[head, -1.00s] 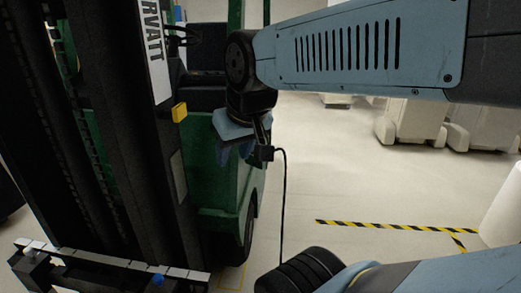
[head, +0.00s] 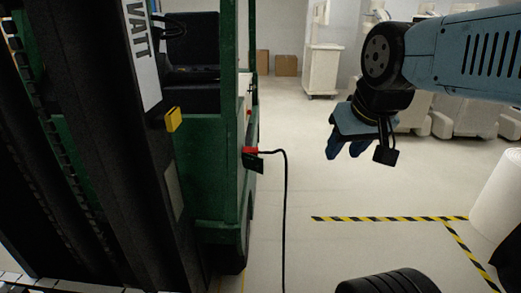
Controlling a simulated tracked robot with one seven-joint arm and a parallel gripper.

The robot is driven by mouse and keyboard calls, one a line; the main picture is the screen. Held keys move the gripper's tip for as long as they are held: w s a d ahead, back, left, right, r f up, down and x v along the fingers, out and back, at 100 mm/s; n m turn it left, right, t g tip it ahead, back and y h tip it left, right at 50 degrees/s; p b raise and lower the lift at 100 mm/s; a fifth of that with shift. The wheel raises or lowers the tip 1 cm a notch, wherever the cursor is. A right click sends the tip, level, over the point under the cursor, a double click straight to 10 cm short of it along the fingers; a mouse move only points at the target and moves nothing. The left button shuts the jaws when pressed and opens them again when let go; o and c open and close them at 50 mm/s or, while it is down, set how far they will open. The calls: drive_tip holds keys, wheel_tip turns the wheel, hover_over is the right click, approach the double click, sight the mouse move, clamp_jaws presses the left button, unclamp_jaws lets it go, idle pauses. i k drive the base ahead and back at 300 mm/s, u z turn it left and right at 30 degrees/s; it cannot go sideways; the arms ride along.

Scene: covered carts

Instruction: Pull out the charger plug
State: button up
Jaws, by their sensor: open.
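The charger plug (head: 253,161) is black with a red part at its top. It sits against the right side of the green forklift (head: 205,165), and how deep it is seated cannot be told. A black cable (head: 286,210) arches right from it and hangs straight down. My gripper (head: 345,154) is to the right of the plug, clear of it and of the cable. Its blue fingers are open, point down and hold nothing.
The forklift's black mast (head: 90,130) fills the left side, with a yellow block (head: 173,119) on it. Black-and-yellow floor tape (head: 390,218), a white roll (head: 500,195) and pale covered carts (head: 322,70) lie right and behind. Floor between is clear.

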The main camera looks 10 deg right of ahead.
sight(252, 151)
drive_tip(key=z, duration=0.1)
drive_tip(key=i, duration=1)
drive_tip(key=u, duration=0.1)
